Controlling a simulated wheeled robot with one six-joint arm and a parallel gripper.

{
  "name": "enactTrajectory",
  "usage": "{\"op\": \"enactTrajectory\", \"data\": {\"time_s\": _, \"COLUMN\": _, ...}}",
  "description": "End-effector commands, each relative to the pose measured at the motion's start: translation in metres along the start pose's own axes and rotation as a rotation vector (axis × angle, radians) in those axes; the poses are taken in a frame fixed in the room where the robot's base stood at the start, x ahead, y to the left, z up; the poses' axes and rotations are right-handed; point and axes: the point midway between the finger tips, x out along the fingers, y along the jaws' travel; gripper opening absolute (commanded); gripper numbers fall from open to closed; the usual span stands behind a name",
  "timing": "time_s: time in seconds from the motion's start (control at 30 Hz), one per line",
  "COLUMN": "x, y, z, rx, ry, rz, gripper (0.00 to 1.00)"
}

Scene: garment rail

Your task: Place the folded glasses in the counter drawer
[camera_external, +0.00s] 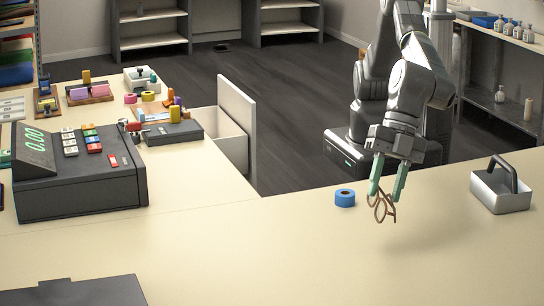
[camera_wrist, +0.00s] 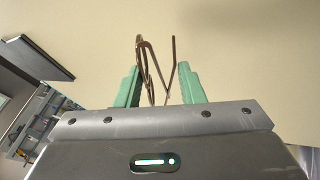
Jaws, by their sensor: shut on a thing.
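The folded glasses (camera_external: 383,207) have a thin brown frame and hang between the green fingers of my gripper (camera_external: 386,182), over the counter right of the blue tape roll. My gripper is shut on them. In the wrist view the glasses (camera_wrist: 152,68) stick out between the two green fingertips (camera_wrist: 158,82). Whether the glasses touch the counter is hard to tell. The counter drawer (camera_external: 228,130) is pulled open at the counter's inner edge, left of my arm. Its white front panel stands upright, and most of its inside is hidden.
A blue tape roll (camera_external: 345,197) sits close left of the glasses. A metal caddy (camera_external: 500,192) with a dark handle stands on the right. A cash register (camera_external: 75,175) and small goods fill the left counter. The counter (camera_external: 270,255) in front is mostly clear.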

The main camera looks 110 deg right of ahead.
Motion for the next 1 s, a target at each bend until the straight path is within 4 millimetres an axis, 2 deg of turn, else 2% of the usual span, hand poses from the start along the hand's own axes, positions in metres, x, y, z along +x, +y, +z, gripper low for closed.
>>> {"op": "enactTrajectory", "data": {"time_s": 0.03, "x": -0.004, "y": -0.023, "z": -0.013, "rx": -0.048, "ry": 0.019, "rz": -0.02, "gripper": 0.14}}
{"op": "enactTrajectory", "data": {"time_s": 0.1, "x": -0.01, "y": -0.049, "z": -0.027, "rx": -0.107, "ry": 0.04, "rz": -0.045, "gripper": 0.14}}
{"op": "enactTrajectory", "data": {"time_s": 0.2, "x": -0.017, "y": -0.079, "z": -0.042, "rx": -0.173, "ry": 0.063, "rz": -0.072, "gripper": 0.14}}
{"op": "enactTrajectory", "data": {"time_s": 0.3, "x": -0.022, "y": -0.098, "z": -0.051, "rx": -0.217, "ry": 0.079, "rz": -0.089, "gripper": 0.14}}
{"op": "enactTrajectory", "data": {"time_s": 0.43, "x": -0.02, "y": -0.112, "z": -0.053, "rx": -0.244, "ry": 0.085, "rz": -0.101, "gripper": 0.14}}
{"op": "enactTrajectory", "data": {"time_s": 0.7, "x": 0.02, "y": -0.127, "z": -0.036, "rx": -0.246, "ry": 0.084, "rz": -0.103, "gripper": 0.14}}
{"op": "enactTrajectory", "data": {"time_s": 1.0, "x": 0.046, "y": -0.136, "z": -0.025, "rx": -0.245, "ry": 0.083, "rz": -0.102, "gripper": 0.14}}
